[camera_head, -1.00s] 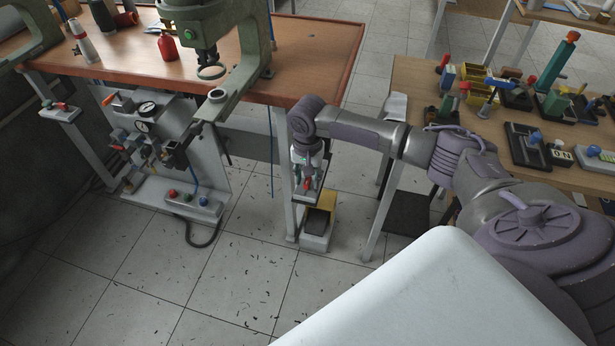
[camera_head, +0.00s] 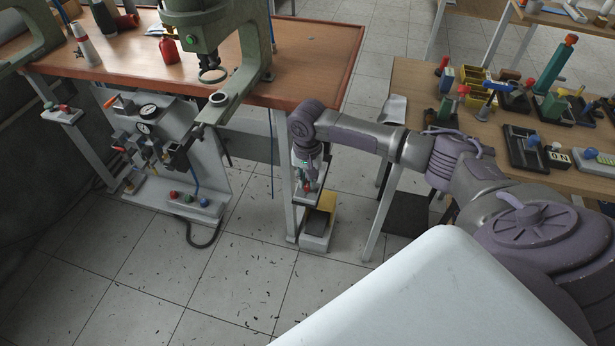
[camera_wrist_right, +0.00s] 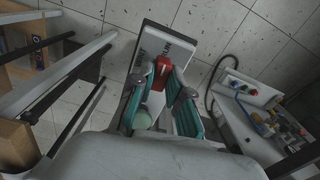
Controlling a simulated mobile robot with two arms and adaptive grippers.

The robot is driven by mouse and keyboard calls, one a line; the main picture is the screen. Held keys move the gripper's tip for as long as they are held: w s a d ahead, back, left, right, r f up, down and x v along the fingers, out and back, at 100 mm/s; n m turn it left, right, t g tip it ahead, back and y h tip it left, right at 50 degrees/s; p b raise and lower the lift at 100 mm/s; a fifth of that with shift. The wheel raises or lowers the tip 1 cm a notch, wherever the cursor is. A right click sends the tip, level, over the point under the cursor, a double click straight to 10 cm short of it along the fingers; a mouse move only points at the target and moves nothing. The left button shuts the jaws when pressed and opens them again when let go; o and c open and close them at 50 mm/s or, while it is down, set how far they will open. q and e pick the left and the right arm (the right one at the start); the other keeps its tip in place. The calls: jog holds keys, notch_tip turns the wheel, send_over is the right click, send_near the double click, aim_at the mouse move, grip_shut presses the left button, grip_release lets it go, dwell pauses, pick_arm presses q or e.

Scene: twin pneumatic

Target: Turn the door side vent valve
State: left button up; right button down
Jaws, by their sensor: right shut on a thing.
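A small valve with a red handle (camera_head: 309,187) sits on a grey bracket (camera_head: 309,199) at the right front leg of the workbench. In the right wrist view the red handle (camera_wrist_right: 162,73) stands between my right gripper's teal fingers, over a white and dark plate with lettering (camera_wrist_right: 165,45). My right gripper (camera_head: 308,177) points down from above and is shut on the red handle. It also shows in the right wrist view (camera_wrist_right: 160,92). A pale green round part (camera_wrist_right: 142,119) lies between the fingers, nearer the wrist. The fingers partly hide the valve body. My left gripper is not in view.
A similar bracket with a red-handled part (camera_head: 63,107) hangs at the bench's left. A pneumatic panel with gauges (camera_head: 147,111) and a button box (camera_head: 188,199) stand left of the valve.

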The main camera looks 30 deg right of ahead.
jog(key=n+p, duration=0.3)
jog(key=shift+r+p, duration=0.3)
jog(key=n+p, duration=0.2)
jog(key=n, duration=0.1)
jog(key=shift+f+n, duration=0.1)
jog(key=shift+n, duration=0.3)
jog(key=n+p, duration=0.2)
jog(key=n, duration=0.2)
jog(key=shift+f+n, duration=0.1)
jog(key=shift+n, duration=0.2)
jog(key=n+p, duration=0.1)
jog(key=n, duration=0.4)
jog(key=shift+n, duration=0.3)
jog(key=c, duration=1.1)
grip_release()
notch_tip(320, 180, up, 12)
jog(key=shift+f, duration=0.1)
